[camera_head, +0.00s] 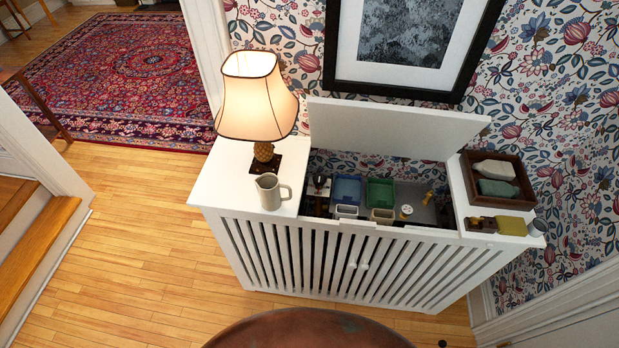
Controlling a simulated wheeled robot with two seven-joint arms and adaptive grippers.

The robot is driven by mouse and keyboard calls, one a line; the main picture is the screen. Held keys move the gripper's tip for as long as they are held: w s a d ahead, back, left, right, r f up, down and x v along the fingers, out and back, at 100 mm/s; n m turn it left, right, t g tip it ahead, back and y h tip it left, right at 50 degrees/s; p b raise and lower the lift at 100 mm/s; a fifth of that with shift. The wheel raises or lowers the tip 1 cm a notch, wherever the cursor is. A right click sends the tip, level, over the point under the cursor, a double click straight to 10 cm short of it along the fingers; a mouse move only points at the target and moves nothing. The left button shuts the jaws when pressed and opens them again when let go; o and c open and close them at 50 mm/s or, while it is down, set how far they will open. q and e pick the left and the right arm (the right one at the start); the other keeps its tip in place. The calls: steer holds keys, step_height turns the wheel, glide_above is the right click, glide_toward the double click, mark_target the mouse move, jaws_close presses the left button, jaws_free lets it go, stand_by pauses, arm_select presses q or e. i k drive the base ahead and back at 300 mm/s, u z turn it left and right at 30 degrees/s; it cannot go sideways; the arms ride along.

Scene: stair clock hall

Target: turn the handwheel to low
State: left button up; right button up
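No handwheel can be made out for certain. A white slatted cabinet (233,246) stands against the papered wall with its lid (398,129) raised. Inside its open top, a small round white-and-yellow part (406,211) and a small yellow fitting (429,198) sit at the right. They are too small to tell whether either is the handwheel or how it is set. Neither of my grippers is in view.
Blue (347,189) and green (380,192) bins stand in the cabinet. A lit lamp (258,100) and jug (270,192) stand on its left top; a brown tray (478,167) is on its right. Wooden floor (130,250) is clear at left. A brown rounded surface (305,330) shows at bottom.

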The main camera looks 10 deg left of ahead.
mark_target(319, 179)
steer(key=u, duration=0.25)
steer(key=k, duration=0.35)
steer(key=u, duration=0.75)
